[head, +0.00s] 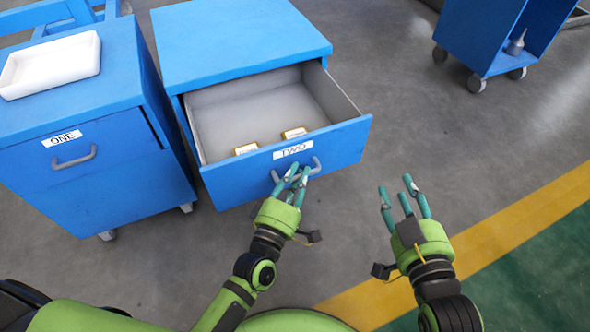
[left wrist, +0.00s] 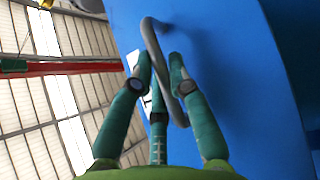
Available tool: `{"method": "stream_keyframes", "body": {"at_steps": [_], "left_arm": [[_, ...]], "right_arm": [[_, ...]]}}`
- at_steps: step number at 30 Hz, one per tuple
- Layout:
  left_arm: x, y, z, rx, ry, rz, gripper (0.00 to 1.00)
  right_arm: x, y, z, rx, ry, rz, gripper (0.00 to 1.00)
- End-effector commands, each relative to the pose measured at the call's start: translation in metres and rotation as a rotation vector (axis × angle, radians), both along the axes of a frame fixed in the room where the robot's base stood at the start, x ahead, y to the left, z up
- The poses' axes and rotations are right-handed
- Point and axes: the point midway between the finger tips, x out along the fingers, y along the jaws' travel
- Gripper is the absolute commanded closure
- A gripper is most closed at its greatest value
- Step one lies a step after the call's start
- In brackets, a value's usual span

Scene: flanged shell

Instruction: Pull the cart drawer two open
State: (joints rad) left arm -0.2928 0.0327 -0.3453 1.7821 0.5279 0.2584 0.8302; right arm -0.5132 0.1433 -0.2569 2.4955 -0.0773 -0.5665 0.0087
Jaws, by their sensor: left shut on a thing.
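The blue cart two (head: 235,40) has its drawer (head: 345,142) pulled well out, with the label TWO (head: 293,150) on its front. Two small yellow-edged boxes (head: 294,132) lie inside near the front wall. My left gripper (head: 297,176) is at the drawer front, shut on the grey handle (head: 316,165). In the left wrist view the fingers (left wrist: 160,75) close around the handle bar (left wrist: 152,45). My right gripper (head: 404,198) is open and empty, to the right of the drawer and apart from it.
Cart one (head: 90,165) stands close at the left, its drawer shut, with a white tray (head: 50,64) on top. Another blue cart (head: 480,38) stands at the far right. The grey floor (head: 455,135) between is clear, with a yellow line (head: 530,205) at the right.

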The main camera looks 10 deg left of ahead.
Motion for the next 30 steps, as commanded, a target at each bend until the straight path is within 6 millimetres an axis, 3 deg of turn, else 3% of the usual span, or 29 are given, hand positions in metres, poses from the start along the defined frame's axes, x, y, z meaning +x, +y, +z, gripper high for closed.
{"method": "stream_keyframes", "body": {"at_steps": [9,10,11,23,30], "left_arm": [[0.0,-0.002,0.0,0.003,0.001,-0.004,1.0],[0.0,-0.002,0.0,0.003,0.001,-0.004,0.74],[0.0,-0.002,0.0,0.003,0.001,-0.004,0.7],[-0.005,0.0,-0.001,0.001,0.001,-0.002,0.7],[-0.046,0.008,-0.008,0.003,0.005,-0.003,0.7]], "right_arm": [[0.0,0.0,-0.001,0.0,0.003,-0.001,0.6],[0.0,0.0,-0.001,0.0,0.003,-0.001,0.6],[0.0,0.0,-0.001,0.0,0.003,-0.001,0.6],[0.0,0.0,0.0,-0.001,-0.001,0.0,0.6],[0.0,0.0,0.0,-0.001,0.0,0.0,0.6]]}}
